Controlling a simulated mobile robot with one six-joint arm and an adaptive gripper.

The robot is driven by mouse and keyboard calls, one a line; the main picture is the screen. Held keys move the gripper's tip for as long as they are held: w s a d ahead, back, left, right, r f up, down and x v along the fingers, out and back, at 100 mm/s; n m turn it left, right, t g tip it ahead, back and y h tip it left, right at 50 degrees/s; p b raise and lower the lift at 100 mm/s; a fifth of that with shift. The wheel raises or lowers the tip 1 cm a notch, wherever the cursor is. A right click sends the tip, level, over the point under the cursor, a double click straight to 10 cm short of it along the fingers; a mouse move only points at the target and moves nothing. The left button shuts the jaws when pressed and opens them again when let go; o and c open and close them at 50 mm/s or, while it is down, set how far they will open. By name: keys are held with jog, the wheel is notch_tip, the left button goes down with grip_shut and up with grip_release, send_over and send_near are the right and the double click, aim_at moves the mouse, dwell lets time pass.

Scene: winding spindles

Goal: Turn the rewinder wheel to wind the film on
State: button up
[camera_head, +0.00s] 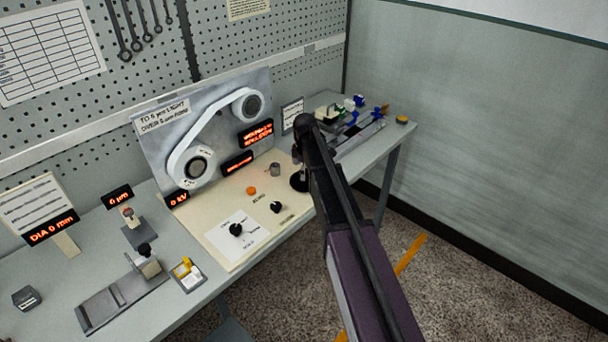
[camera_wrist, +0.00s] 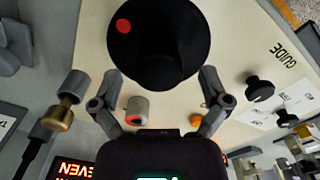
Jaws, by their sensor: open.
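The rewinder wheel seems to be the black wheel with a red dot (camera_wrist: 160,45) at the top of the wrist view. In the head view a black base or disc (camera_head: 298,182) shows beside my arm, partly hidden by it. The white film band (camera_head: 215,122) runs between two round reels on the upright grey panel (camera_head: 165,118).
A grey cylinder (camera_head: 275,169), an orange button (camera_head: 251,190) and black knobs (camera_head: 236,229) stand on the cream plate (camera_head: 225,262). A brass-ended part (camera_wrist: 63,115) sits left of my gripper. Clamps and blue-handled parts (camera_head: 355,110) stand on the bench's far end.

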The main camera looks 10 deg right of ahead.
dwell(0.3)
jog(key=c, duration=1.1)
jog(key=shift+a, duration=0.15)
jog(key=shift+c, duration=0.2)
jog(key=shift+m, duration=0.3)
jog(key=shift+s, duration=0.1)
